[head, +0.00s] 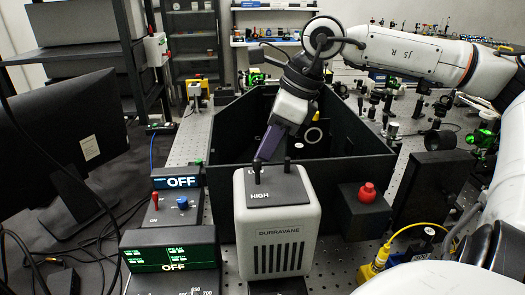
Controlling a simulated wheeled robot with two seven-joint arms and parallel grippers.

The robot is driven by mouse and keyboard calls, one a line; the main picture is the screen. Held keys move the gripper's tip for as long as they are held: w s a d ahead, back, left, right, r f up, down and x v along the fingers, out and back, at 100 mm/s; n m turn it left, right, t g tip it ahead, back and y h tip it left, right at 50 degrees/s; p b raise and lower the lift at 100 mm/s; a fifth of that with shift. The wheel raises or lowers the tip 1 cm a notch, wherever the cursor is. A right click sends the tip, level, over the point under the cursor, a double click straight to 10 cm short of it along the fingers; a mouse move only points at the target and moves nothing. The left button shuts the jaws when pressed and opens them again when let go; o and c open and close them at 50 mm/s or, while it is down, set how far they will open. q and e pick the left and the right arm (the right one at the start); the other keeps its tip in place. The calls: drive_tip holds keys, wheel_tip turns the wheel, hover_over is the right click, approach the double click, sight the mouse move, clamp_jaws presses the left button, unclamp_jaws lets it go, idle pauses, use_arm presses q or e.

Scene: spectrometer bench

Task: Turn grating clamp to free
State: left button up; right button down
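I cannot make out a grating clamp for certain. An open-topped black enclosure (222,150) stands in the middle of the bench, and its inside is partly hidden by my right arm and the grey unit in front. My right gripper (262,158) reaches in from the right and points down, just above and behind the top of the grey DURRAVANE unit (278,238). Its fingertips are small and partly merge with the dark parts there, so its opening and any contact are unclear. A small black lever (257,174) stands on that unit beside the HIGH label. My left gripper is not in view.
A black box with a red button (367,192) stands right of the grey unit. Two displays reading OFF, one upper (180,182) and one lower (172,258), stand left. A monitor (60,150) fills the far left. Optics mounts and a yellow cable (405,228) crowd the right.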

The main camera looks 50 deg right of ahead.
drive_tip(key=shift+w+d+n+g+y+p, duration=0.2)
drive_tip(key=shift+n+g, duration=0.5)
drive_tip(key=shift+n, duration=1.25)
drive_tip(key=shift+w+a+n+g+y+p, duration=0.15)
drive_tip(key=shift+n+g+y, duration=0.4)
drive_tip(key=shift+n, duration=1.45)
drive_tip(key=shift+w+d+n+g+y+p, duration=0.2)
drive_tip(key=shift+n+g, duration=0.65)
drive_tip(key=shift+n, duration=1.1)
drive_tip(key=c, duration=1.7)
unclamp_jaws()
drive_tip(key=shift+o, duration=0.2)
drive_tip(key=v, duration=1)
drive_tip(key=shift+r, duration=0.2)
